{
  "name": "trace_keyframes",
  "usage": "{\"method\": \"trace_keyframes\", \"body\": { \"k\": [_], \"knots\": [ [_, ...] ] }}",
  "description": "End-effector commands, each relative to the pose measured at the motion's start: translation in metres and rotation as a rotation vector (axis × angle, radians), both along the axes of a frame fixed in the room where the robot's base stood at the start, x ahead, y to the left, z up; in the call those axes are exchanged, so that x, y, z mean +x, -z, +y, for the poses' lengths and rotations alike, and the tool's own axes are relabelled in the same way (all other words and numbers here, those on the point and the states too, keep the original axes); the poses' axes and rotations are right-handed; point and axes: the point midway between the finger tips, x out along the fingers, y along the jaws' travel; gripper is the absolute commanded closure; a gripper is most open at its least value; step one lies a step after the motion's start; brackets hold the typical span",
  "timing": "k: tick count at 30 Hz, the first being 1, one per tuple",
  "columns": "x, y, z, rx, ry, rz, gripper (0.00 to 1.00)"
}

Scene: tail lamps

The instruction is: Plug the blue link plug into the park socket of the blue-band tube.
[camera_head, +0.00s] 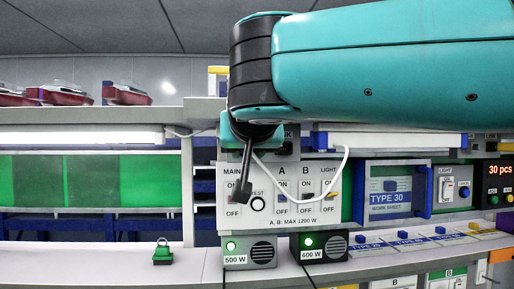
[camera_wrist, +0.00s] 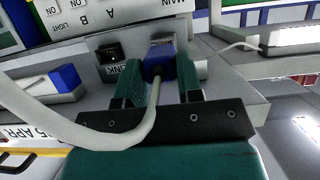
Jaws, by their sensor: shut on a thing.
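A blue link plug (camera_wrist: 158,64) sits between the teal fingers of my gripper (camera_wrist: 158,72), which is shut on it in the wrist view. A pale part shows just beyond the plug's front; I cannot tell whether the plug is seated in a socket there. A white cable (camera_wrist: 151,118) leaves the plug and loops left. A dark socket (camera_wrist: 108,53) with a partly hidden label ending in NK is just left of the plug. A white tube with a blue end (camera_wrist: 63,78) lies further left; it also shows in the head view (camera_head: 395,141). My arm hides the plug in the head view.
A switch panel (camera_head: 250,203) stands below the shelf, above two power units with green lights (camera_head: 249,250). A lit lamp (camera_head: 80,138) hangs at the left. A green clip-like object (camera_head: 162,253) stands on the bench, with free room left of it.

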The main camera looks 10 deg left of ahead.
Motion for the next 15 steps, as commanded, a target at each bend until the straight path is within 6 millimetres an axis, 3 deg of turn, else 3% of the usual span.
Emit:
{"method": "trace_keyframes", "body": {
  "k": [15],
  "knots": [
    [0.018, -0.001, 0.004, 0.001, 0.001, 0.0, 0.91]
  ]
}}
